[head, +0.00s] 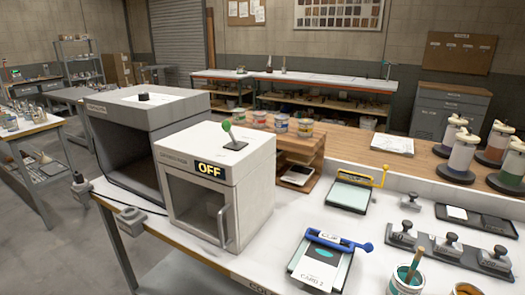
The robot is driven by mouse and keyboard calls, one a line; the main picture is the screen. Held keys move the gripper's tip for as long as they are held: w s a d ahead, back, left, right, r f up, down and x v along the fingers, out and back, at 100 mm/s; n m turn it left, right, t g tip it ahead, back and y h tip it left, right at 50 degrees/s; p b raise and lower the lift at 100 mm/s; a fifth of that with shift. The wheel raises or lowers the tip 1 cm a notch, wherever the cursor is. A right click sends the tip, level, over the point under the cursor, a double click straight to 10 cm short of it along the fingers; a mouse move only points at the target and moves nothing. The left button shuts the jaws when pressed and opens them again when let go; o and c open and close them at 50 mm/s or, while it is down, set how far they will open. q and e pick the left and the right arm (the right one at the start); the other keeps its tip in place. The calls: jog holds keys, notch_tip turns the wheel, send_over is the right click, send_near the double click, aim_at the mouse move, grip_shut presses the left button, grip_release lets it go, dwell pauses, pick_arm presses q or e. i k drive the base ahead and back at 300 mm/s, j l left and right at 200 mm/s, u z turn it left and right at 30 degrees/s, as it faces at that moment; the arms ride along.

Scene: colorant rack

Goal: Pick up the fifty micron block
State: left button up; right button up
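Several small metal blocks with knobs are on the right of the white table in the head view. Three blocks (403,233), (449,244) and (495,259) sit in a row on a dark grey rack (426,247). One more block (410,202) stands behind that row, apart from it. The markings on the blocks are too small to read, so I cannot tell which is the fifty micron block. Neither of my grippers is in view.
A blue-clamped card board (321,262) and a yellow-clamped board (350,194) lie left of the blocks. A teal paint cup (405,280) with a stick stands in front. A black tray (478,222) lies behind. A white cabinet marked OFF (215,185) stands left.

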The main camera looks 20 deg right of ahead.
aim_at(405, 234)
jog(key=l+z, duration=0.15)
jog(key=z, duration=1.5)
